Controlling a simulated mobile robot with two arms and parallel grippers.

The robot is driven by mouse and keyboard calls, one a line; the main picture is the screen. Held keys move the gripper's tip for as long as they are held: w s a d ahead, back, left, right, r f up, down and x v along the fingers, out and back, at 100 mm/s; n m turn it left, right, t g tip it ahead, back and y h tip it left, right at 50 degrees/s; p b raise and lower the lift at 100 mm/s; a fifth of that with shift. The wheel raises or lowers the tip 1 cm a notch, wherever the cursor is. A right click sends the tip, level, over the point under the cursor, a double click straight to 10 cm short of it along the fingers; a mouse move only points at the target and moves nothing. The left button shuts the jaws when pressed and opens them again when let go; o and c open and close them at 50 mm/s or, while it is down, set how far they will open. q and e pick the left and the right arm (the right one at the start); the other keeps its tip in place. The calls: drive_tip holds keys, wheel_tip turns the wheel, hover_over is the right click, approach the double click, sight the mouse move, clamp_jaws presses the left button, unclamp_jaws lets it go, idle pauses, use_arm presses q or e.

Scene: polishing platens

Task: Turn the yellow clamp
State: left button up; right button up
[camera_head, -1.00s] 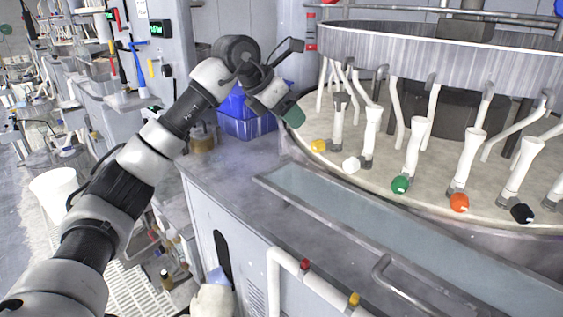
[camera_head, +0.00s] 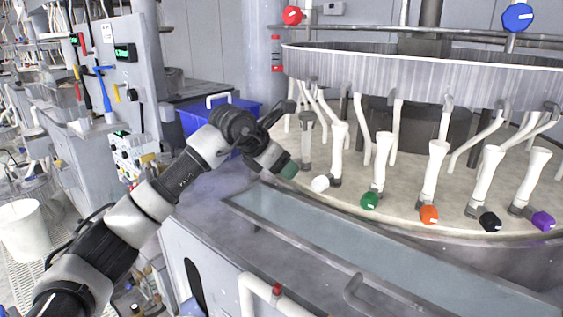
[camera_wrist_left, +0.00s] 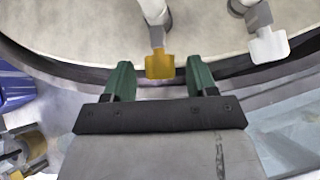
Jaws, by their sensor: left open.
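The yellow clamp (camera_wrist_left: 160,65) shows in the left wrist view at the platen's edge, below a white and grey post. My left gripper (camera_wrist_left: 159,80) is open, with its two green fingers on either side of the clamp's near end. I cannot tell whether they touch it. In the head view my left gripper (camera_head: 288,168) is at the left rim of the round platen (camera_head: 400,195) and hides the yellow clamp. My right gripper is not in view.
A white clamp (camera_head: 320,183) is just right of my gripper, then green (camera_head: 369,201), orange (camera_head: 429,214), black (camera_head: 490,222) and purple (camera_head: 543,220) clamps along the rim. A blue bin (camera_head: 195,116) stands behind my arm. A long trough (camera_head: 330,245) runs in front.

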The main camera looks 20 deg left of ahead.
use_arm(q)
drive_tip(key=shift+w+f, duration=0.1)
drive_tip(key=shift+f, duration=0.05)
drive_tip(key=c, duration=0.9)
drive_tip(key=n+g+h+p, duration=0.2)
drive_tip(key=h+p, duration=0.1)
drive_tip(key=shift+w+a+g+h+p, duration=0.15)
drive_tip(key=shift+g+h+p, duration=0.15)
drive_tip(key=o, duration=0.9)
